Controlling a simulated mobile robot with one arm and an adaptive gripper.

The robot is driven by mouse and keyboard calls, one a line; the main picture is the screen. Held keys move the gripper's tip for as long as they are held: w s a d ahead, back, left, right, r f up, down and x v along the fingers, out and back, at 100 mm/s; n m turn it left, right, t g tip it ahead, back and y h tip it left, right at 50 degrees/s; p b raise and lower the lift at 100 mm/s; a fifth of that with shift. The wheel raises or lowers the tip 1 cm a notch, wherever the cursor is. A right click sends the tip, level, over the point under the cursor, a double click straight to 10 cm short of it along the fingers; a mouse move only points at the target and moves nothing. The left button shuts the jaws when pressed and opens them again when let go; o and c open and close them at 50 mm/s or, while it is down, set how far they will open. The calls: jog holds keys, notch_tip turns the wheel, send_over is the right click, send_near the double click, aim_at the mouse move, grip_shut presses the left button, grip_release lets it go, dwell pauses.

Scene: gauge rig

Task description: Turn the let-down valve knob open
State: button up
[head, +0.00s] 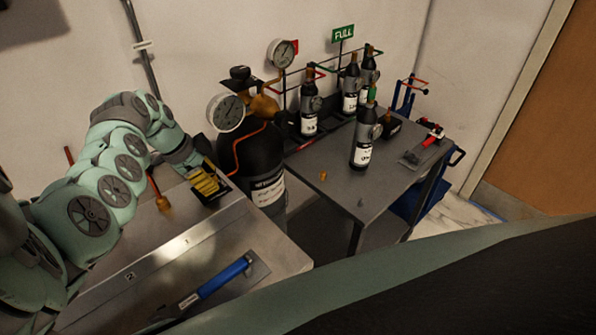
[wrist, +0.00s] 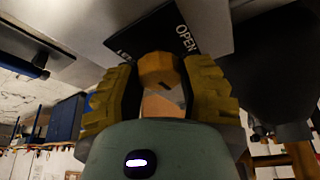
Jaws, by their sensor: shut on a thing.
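The let-down valve knob (wrist: 157,68) is an orange-brown, faceted knob in the wrist view, with a small dark mark on its face. My gripper (wrist: 160,92) has its yellow ribbed fingers on both sides of the knob and is shut on it. Behind the knob is a black plate (wrist: 150,32) with the word "OPEN" in white and other lettering partly cut off. In the head view my gripper (head: 206,182) is at the back of the metal bench, left of the big black cylinder, and its fingers hide the knob.
The black cylinder (head: 255,155) with gauges stands close to my gripper's right. A blue-handled tool (head: 225,277) lies on the bench (head: 150,262). A brass-ended orange rod (head: 162,202) is left of my gripper. A grey table (head: 330,178) holds several small bottles.

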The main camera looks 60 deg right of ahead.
jog(key=shift+s+n+t+p, duration=0.1)
jog(key=shift+n+t+p, duration=0.2)
jog(key=shift+n+p, duration=0.25)
jog(key=shift+r+n+t+h+p, duration=0.15)
jog(key=shift+n+t+h+p, duration=0.15)
jog(key=shift+n+p, duration=0.75)
jog(key=n+t+p, duration=0.1)
jog(key=n+p, duration=0.1)
jog(key=n, duration=0.1)
jog(key=shift+n, duration=0.3)
jog(key=n, duration=0.1)
jog(key=n+t+p, duration=0.1)
jog(key=shift+f+n+t, duration=0.2)
jog(key=shift+n+t, duration=0.1)
jog(key=n+t, duration=0.1)
jog(key=n, duration=0.3)
jog(key=shift+n+y, duration=0.3)
jog(key=shift+y, duration=0.1)
jog(key=shift+n+t+y+b, duration=0.4)
jog(key=shift+n+t+b, duration=0.4)
jog(key=shift+n, duration=1.1)
jog(key=o, duration=1.2)
